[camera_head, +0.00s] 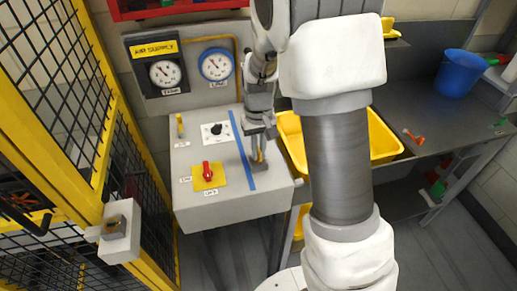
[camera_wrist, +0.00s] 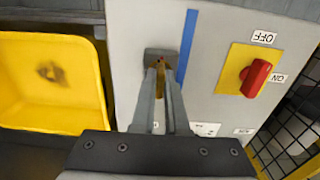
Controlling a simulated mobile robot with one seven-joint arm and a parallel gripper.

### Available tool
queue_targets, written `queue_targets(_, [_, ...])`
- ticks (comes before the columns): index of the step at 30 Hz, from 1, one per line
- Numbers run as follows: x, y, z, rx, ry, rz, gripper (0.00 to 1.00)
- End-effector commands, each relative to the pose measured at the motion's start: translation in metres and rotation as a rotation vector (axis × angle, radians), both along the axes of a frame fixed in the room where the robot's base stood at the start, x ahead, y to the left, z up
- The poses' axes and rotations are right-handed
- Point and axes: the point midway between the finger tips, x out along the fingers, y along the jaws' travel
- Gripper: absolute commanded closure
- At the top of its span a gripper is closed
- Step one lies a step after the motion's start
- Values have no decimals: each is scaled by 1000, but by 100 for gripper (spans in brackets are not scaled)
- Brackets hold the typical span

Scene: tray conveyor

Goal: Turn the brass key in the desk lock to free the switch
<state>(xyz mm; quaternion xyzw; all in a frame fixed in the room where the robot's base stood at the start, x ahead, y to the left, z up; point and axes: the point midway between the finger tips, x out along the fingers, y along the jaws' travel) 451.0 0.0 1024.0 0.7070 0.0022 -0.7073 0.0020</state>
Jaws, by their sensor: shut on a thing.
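The brass key (camera_wrist: 160,72) shows as a thin brass-coloured strip between my fingers, over a small dark grey lock plate (camera_wrist: 152,54). My gripper (camera_wrist: 165,78) is shut on it; the fingers hide most of the key, so I cannot tell how far it is turned. In the head view my gripper (camera_head: 258,156) points down at the right part of the grey desk (camera_head: 230,202), right of a blue stripe (camera_head: 242,152). The red switch (camera_head: 207,172) sits on a yellow plate left of the stripe; it also shows in the wrist view (camera_wrist: 256,77), beside OFF and ON labels.
A black knob (camera_head: 216,129) on a white plate and a small yellow part (camera_head: 180,126) are on the desk. Gauges (camera_head: 165,73) hang behind. A yellow bin (camera_head: 292,133) stands close on the right. A yellow mesh fence (camera_head: 100,130) stands on the left.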

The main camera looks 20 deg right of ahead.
Motion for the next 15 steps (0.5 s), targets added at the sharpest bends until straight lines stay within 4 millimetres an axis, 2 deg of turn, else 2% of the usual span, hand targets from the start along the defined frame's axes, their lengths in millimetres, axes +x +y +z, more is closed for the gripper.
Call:
queue_targets(5, [0, 0, 0, 0, 0, -10, 100])
queue_targets(6, [0, 0, 0, 0, 0, -9, 87])
queue_targets(11, [0, 0, 0, 0, 0, -8, 58])
queue_targets(12, [0, 0, 0, 0, 0, -8, 53])
queue_targets(15, [0, 0, 0, 0, 0, -7, 53])
